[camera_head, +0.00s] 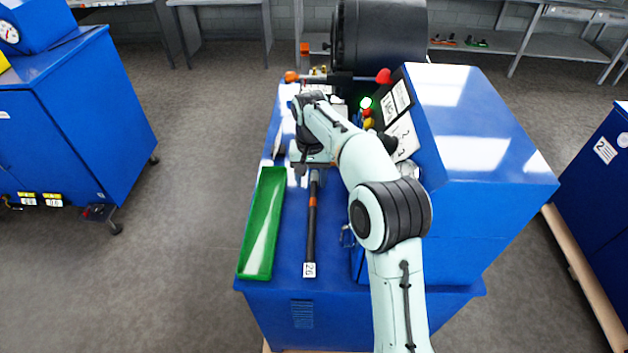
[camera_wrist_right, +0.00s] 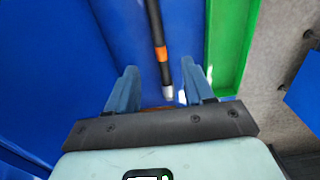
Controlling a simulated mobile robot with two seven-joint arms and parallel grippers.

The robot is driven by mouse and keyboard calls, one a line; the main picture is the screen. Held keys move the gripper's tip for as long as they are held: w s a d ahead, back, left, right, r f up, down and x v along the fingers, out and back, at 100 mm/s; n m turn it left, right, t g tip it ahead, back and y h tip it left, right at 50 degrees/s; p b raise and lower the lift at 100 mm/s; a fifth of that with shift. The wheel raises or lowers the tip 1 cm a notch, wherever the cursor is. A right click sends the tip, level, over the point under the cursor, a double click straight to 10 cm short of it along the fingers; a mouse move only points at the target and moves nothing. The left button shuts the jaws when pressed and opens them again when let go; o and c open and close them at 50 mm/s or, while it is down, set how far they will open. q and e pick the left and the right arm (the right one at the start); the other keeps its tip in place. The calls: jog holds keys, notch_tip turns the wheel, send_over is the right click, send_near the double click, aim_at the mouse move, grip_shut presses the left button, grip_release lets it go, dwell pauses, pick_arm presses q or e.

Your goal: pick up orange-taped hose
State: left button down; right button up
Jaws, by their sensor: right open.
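The orange-taped hose (camera_head: 311,230) is a thin black hose with an orange band and a white "26" tag at its near end. It lies lengthwise on the blue machine top (camera_head: 288,268), right of a green tray (camera_head: 262,225). My right gripper (camera_head: 304,174) is at the hose's far end and partly hides it. In the right wrist view my open right gripper (camera_wrist_right: 160,77) has one finger on each side of the line of the hose (camera_wrist_right: 155,22). The hose's metal end shows between the fingers, with the orange band just beyond. Contact cannot be told. My left gripper is out of view.
A blue machine housing (camera_head: 485,150) with a control panel stands close on the right of my arm. A large black drum (camera_head: 380,40) is behind. The green tray also shows in the wrist view (camera_wrist_right: 231,45). A blue cabinet (camera_head: 80,120) stands apart at left, across open floor.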

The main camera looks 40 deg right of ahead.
jog(key=b, duration=0.1)
send_over(312, 210)
jog(key=f, duration=0.7)
jog(key=shift+s+a+f, duration=0.15)
jog(key=shift+s, duration=0.1)
jog(key=shift+w+f, duration=0.15)
jog(key=shift+f, duration=0.35)
jog(key=f, duration=0.4)
jog(key=shift+w+d+f+b, duration=0.1)
jog(key=shift+d+f+b, duration=0.15)
jog(key=shift+f+b, duration=0.1)
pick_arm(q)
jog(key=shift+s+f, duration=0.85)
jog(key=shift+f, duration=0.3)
pick_arm(e)
grip_shut()
